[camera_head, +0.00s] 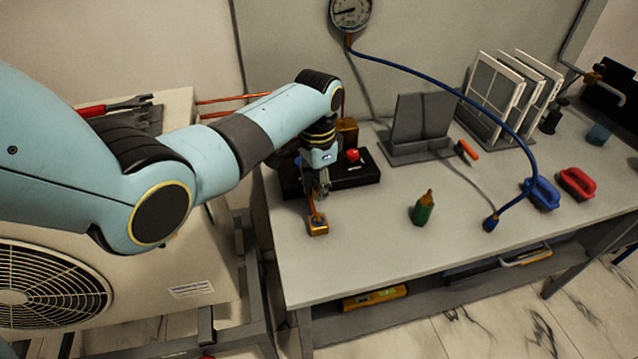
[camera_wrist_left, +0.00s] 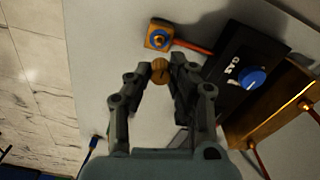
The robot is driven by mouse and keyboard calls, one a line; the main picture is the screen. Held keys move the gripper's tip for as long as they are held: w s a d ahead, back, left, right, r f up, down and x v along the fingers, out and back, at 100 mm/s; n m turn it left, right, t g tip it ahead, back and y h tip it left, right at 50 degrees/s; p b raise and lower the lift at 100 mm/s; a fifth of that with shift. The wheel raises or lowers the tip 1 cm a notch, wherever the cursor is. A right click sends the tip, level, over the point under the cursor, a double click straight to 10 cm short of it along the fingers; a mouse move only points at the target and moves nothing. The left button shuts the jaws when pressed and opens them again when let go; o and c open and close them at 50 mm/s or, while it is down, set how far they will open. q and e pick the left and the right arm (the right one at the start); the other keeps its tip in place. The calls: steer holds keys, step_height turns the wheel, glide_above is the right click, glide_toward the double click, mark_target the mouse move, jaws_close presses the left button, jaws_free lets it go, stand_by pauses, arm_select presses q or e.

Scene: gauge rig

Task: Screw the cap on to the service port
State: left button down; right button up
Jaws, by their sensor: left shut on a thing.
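A round brass cap (camera_wrist_left: 160,72) is between the fingertips of my left gripper (camera_wrist_left: 160,70), which is shut on it. In the head view my left gripper (camera_head: 319,190) points down beside the black box; I cannot make out the cap clearly there. What looks like the service port is a small brass block with a blue ring (camera_wrist_left: 158,37). It stands on the bench near the front left, and the head view shows it as a brass block (camera_head: 318,227) just below the gripper. In the wrist view the cap is apart from the block. My right gripper is out of view.
A black box (camera_head: 358,176) with a red knob lies behind the gripper; the wrist view shows its blue knob (camera_wrist_left: 250,77). A green bottle (camera_head: 423,210), a blue hose end (camera_head: 491,223) and a grey stand (camera_head: 420,128) are further right. The front bench is clear.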

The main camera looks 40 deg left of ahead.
mark_target(318, 214)
arm_select(q)
steer(key=shift+r, duration=0.15)
steer(key=shift+f+b, duration=1.75)
steer(key=shift+f, duration=0.95)
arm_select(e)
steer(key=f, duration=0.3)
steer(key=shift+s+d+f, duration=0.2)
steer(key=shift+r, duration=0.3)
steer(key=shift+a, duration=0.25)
arm_select(q)
steer(key=shift+p, duration=0.5)
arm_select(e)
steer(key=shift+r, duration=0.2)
arm_select(q)
steer(key=shift+f, duration=0.2)
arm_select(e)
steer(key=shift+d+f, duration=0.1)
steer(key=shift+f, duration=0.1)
arm_select(q)
steer(key=shift+f+b, duration=0.5)
steer(key=shift+b, duration=0.1)
steer(key=shift+f+b, duration=0.35)
steer(key=shift+f, duration=0.1)
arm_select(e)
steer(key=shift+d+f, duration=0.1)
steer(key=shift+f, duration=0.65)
